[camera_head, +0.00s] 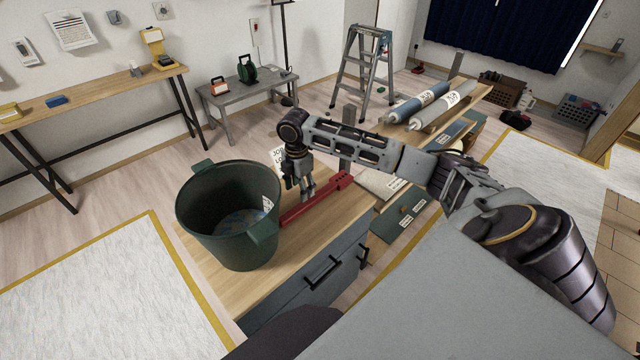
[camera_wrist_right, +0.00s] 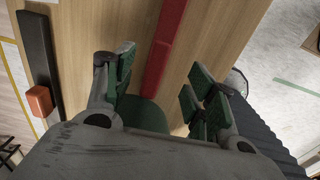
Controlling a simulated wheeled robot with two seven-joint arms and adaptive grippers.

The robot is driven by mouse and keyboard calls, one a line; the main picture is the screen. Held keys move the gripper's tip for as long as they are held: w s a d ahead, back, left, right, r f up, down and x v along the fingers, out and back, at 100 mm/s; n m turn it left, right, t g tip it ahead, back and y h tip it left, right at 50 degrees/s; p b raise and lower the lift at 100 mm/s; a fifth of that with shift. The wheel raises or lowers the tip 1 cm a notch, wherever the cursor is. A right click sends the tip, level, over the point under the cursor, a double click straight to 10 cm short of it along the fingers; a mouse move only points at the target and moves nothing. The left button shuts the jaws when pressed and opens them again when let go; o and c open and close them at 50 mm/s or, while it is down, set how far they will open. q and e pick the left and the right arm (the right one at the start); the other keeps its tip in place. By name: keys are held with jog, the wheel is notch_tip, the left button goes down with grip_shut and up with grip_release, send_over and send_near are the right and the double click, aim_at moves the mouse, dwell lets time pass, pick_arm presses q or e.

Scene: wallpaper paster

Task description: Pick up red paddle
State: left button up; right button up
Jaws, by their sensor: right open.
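The red paddle (camera_head: 318,202) lies on the wooden cabinet top (camera_head: 300,255), right beside the dark green bucket (camera_head: 215,215). Its near end is partly hidden by the bucket's side handle. My right gripper (camera_head: 300,192) points down just over the paddle, with its fingers apart. In the right wrist view, the paddle (camera_wrist_right: 166,42) runs between the two green-padded fingers of the open gripper (camera_wrist_right: 158,78). Its lower part is hidden there. I cannot tell the exact height of the fingertips over the paddle. My left gripper is not in view.
The bucket stands close on the left of my right gripper. Wallpaper rolls (camera_head: 415,103) lie on a bench behind my right arm. A stepladder (camera_head: 363,70) and a grey table (camera_head: 246,92) stand at the back. The cabinet top in front of the paddle is clear.

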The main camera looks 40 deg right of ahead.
aim_at(300, 206)
notch_tip(300, 206, down, 4)
jog(key=shift+r, duration=0.15)
jog(key=shift+a+f, duration=0.1)
jog(key=shift+f, duration=0.45)
notch_tip(300, 206, down, 4)
jog(key=shift+a+r, duration=0.1)
jog(key=shift+r, duration=0.1)
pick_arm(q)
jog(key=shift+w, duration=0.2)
pick_arm(e)
jog(key=shift+f, duration=0.35)
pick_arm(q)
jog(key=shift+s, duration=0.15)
pick_arm(e)
jog(key=c, duration=1.1)
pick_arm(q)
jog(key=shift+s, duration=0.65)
